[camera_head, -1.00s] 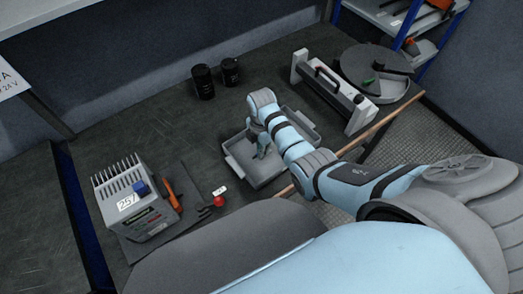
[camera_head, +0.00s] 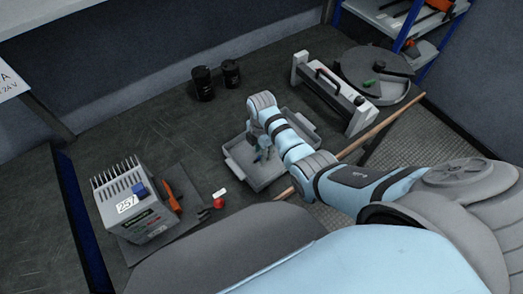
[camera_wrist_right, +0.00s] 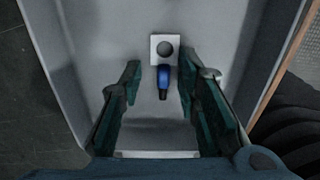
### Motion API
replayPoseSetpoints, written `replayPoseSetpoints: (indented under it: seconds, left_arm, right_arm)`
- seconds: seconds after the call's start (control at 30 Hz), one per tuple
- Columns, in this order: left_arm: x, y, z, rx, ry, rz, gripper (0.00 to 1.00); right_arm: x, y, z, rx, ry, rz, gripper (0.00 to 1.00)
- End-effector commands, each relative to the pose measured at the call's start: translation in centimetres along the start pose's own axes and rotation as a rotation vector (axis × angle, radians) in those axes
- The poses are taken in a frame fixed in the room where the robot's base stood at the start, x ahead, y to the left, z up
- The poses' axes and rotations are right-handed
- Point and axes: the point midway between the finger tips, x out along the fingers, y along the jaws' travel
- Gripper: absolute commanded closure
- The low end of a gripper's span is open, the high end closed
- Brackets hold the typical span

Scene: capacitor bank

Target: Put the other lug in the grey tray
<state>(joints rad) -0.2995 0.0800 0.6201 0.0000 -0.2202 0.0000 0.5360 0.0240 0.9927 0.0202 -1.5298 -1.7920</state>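The grey tray (camera_head: 262,179) stands on the dark bench near the middle of the head view. My right gripper (camera_head: 263,155) is down over the tray, fingers pointing into it. In the right wrist view, a lug (camera_wrist_right: 164,73) with a square metal plate, a round hole and a blue sleeve lies over the tray floor (camera_wrist_right: 120,50). The right fingers (camera_wrist_right: 165,105) are apart on either side of the blue sleeve, with a gap on each side, not touching it. My left gripper is not in view.
A grey unit labelled 257 (camera_head: 135,208) stands on a mat at left, with an orange tool (camera_head: 173,198) and a red round part (camera_head: 218,202) beside it. Black cylinders (camera_head: 203,84) stand behind the tray. A long handled case (camera_head: 335,92) and round grey container (camera_head: 376,75) are at right.

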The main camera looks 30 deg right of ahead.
Motion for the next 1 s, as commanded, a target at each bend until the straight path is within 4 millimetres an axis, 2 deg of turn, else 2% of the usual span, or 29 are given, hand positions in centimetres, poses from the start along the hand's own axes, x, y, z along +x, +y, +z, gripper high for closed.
replayPoseSetpoints:
  seconds: [0.23, 0.43, 0.6, 1.0]
  left_arm:
    - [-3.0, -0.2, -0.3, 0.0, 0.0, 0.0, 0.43]
    - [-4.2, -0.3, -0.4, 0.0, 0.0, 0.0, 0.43]
    - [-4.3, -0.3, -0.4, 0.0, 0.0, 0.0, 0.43]
    - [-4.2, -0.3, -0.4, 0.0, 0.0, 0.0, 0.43]
  right_arm:
    - [-6.5, 0.1, 0.1, 0.0, -0.001, 0.003, 0.7]
    - [-11.2, 0.1, 0.1, 0.001, -0.001, 0.004, 0.7]
    - [-12.4, 0.0, 0.0, 0.001, 0.0, 0.0, 0.7]
    - [-12.3, 0.0, 0.0, 0.0, 0.0, 0.0, 0.7]
